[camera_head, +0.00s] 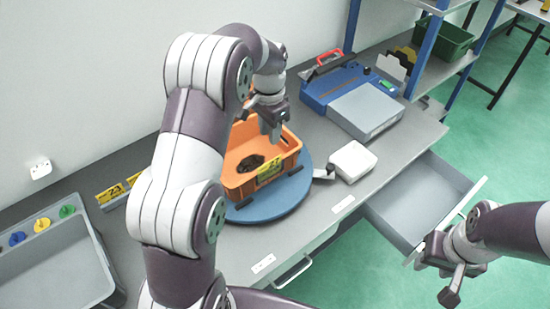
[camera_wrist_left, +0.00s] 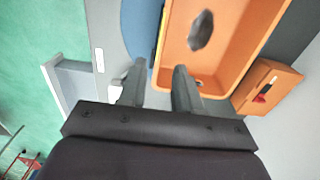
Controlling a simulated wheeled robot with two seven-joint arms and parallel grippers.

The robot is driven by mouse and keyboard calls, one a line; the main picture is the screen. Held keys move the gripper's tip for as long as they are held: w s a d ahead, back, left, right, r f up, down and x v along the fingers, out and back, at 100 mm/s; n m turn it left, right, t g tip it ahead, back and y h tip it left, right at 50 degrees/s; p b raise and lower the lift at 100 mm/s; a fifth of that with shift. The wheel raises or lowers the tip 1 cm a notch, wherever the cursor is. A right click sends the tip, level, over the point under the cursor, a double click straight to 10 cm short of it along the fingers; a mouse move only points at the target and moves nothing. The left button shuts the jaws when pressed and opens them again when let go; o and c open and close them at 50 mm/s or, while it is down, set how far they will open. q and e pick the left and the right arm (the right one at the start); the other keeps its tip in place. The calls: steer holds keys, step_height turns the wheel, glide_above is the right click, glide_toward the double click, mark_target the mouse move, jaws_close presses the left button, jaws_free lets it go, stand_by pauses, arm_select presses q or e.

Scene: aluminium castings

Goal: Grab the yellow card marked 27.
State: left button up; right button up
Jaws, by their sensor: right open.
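A yellow card (camera_head: 271,169) with dark marking is on the front wall of an orange bin (camera_head: 236,183); its number is too small to read surely. The bin stands on a round blue turntable (camera_head: 272,211). My left gripper (camera_head: 271,133) is above the bin, pointing down. In the left wrist view its two fingers (camera_wrist_left: 160,72) are apart with nothing held between them, near the edge of the bin (camera_wrist_left: 240,35). The card's face does not show clearly there. My right gripper (camera_head: 452,283) is open and empty at the lower right, past the open drawer.
A dark part (camera_head: 250,162) lies in the bin. Other yellow cards (camera_head: 111,195) stand at the left, one reading 23. A grey tray (camera_head: 62,270), a white box (camera_head: 352,161) and a blue-grey device (camera_head: 365,110) are on the bench. A drawer (camera_head: 425,198) is open.

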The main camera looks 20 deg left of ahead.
arm_select(q)
steer(key=f, duration=1)
steer(key=shift+s+f, duration=0.25)
steer(key=shift+f, duration=0.1)
steer(key=shift+w+a+f, duration=0.1)
steer(key=shift+f, duration=0.35)
arm_select(e)
steer(key=shift+a+f, duration=0.15)
steer(key=shift+f, duration=0.75)
arm_select(q)
jaws_close()
